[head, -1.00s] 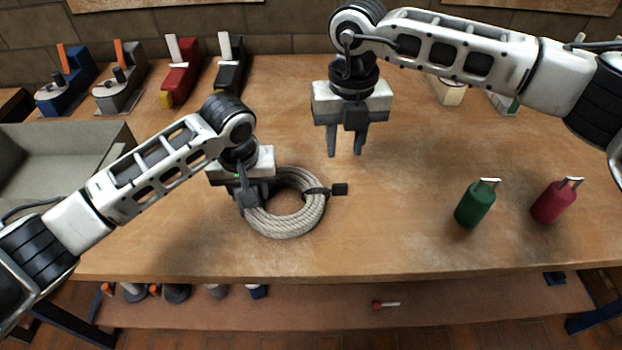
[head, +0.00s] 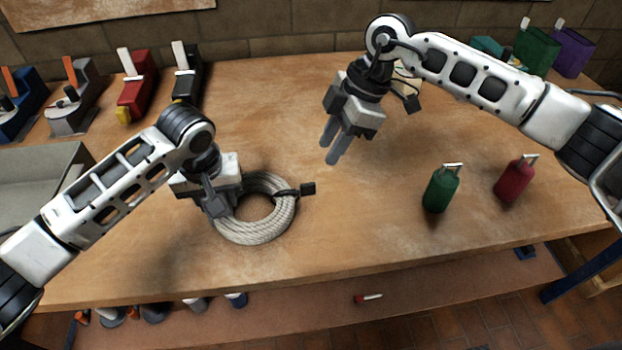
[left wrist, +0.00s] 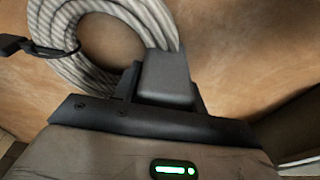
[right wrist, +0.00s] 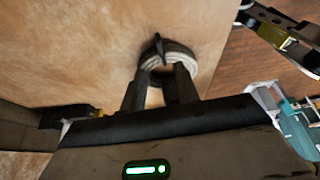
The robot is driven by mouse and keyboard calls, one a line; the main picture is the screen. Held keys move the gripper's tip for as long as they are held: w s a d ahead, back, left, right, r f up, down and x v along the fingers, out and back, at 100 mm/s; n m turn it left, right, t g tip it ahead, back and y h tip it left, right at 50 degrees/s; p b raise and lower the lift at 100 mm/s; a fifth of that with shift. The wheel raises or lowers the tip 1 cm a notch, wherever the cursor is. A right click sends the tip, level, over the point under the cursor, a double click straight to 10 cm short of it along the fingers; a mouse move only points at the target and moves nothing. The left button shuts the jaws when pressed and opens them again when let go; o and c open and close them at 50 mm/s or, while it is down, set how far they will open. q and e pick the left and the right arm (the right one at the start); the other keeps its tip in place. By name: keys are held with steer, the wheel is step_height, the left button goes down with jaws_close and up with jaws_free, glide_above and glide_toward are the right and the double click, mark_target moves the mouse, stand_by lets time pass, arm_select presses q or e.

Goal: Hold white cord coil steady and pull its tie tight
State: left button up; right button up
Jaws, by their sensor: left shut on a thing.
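The white cord coil (head: 255,236) lies flat on the wooden bench (head: 345,235). A dark tie (head: 288,194) wraps its right side and ends in a black tab (head: 307,188) sticking out to the right. My left gripper (head: 219,205) is shut on the coil's left side; its fingers partly hide the cord. The coil (left wrist: 58,62) and tie (left wrist: 45,49) also show in the left wrist view. My right gripper (head: 332,148) is empty and open, tilted above the bench, up and right of the tab. The right wrist view shows the coil (right wrist: 180,52) beyond its parted fingers.
A green canister (head: 440,190) and a red canister (head: 515,180) with handles stand at the right. Several coloured tools, including a red one (head: 137,85), line the back left. A grey tray (head: 40,165) sits at the left.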

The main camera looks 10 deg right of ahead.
mark_target(310, 184)
steer(key=x, duration=1)
